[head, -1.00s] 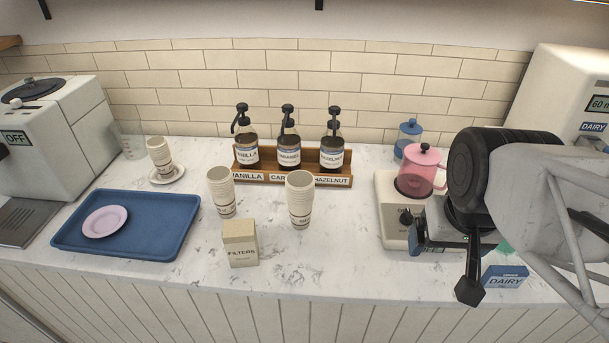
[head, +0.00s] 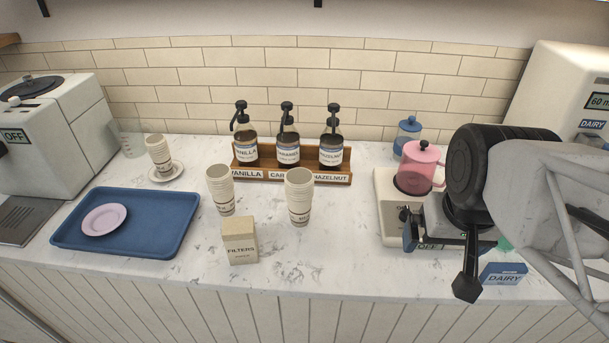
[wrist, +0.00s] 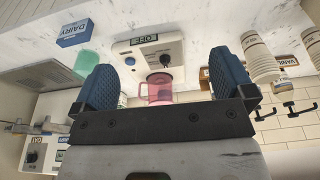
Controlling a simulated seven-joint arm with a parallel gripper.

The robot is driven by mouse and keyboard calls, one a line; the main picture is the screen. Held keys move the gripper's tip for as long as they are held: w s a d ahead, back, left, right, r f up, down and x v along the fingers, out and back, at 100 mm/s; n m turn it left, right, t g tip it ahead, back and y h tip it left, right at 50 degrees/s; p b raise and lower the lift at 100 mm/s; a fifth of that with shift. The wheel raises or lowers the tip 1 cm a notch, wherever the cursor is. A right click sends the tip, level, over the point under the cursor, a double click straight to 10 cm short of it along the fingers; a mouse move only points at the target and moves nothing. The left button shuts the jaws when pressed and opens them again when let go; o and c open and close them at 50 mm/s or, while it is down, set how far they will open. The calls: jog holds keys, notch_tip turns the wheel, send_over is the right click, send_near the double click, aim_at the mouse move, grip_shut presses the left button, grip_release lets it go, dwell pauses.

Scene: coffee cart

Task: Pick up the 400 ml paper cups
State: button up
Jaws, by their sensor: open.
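Three stacks of paper cups stand upright on the marble counter. Two stacks show at the right of the wrist view, one near the blue finger (wrist: 258,58) and one at the picture edge (wrist: 312,45).
A filters box (head: 240,241) stands in front of the two middle stacks. A syrup rack (head: 292,178) is behind them. A blue tray (head: 165,237) with a pink plate (head: 104,219) lies left. A pink pitcher (head: 420,168) and dairy box (head: 502,275) are near my arm.

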jog(key=a, duration=0.1)
jog(key=m+t+y, duration=0.8)
jog(key=m+y, duration=0.2)
jog(key=m, duration=1.7)
send_near(304, 180)
jog(key=shift+x, duration=2.1)
jog(key=shift+d, duration=0.1)
jog(key=shift+x, duration=1.35)
jog(key=shift+w, duration=0.1)
